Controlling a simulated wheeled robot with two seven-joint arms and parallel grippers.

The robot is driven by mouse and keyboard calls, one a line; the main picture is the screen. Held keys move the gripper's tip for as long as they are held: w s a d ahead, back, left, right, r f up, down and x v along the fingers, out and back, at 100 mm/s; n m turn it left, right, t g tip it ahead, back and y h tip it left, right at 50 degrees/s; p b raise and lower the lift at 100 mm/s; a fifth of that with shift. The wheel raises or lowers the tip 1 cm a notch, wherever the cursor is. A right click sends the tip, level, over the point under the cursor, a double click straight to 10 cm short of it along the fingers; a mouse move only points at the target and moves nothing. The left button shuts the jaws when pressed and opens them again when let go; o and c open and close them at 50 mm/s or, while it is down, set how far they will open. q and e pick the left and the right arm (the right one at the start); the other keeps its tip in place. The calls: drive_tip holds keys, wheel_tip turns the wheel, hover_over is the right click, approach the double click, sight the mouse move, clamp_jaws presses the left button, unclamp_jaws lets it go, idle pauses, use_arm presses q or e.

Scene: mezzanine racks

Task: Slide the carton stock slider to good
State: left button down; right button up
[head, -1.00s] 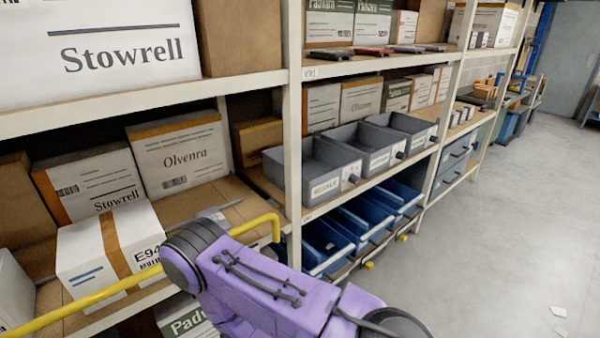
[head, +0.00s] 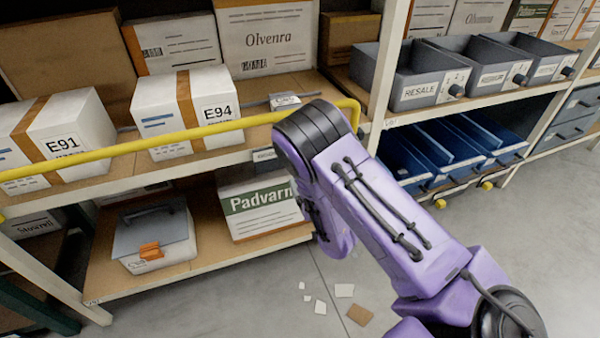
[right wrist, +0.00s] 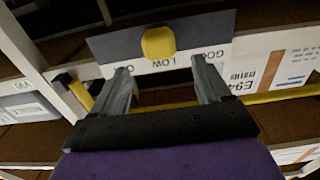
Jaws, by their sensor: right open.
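The stock slider is a dark panel (right wrist: 110,42) with a yellow knob (right wrist: 158,43), in the right wrist view. A white strip (right wrist: 180,62) along it carries the words LOW and GOO..., partly covered by my fingers. My left gripper is in neither view.
A yellow rail (head: 230,126) runs along the shelf front. Cartons E91 (head: 85,120) and E94 (head: 160,95) stand behind it. Grey bins (head: 385,75) and blue bins (head: 400,165) are at the right. A lidded box (head: 160,245) sits below. Scraps (head: 344,290) lie on the floor.

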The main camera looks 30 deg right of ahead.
drive_tip(key=x, duration=0.6)
drive_tip(key=shift+w, duration=0.35)
drive_tip(key=shift+d+f, duration=0.1)
drive_tip(key=shift+d, duration=0.05)
drive_tip(key=shift+c, duration=0.3)
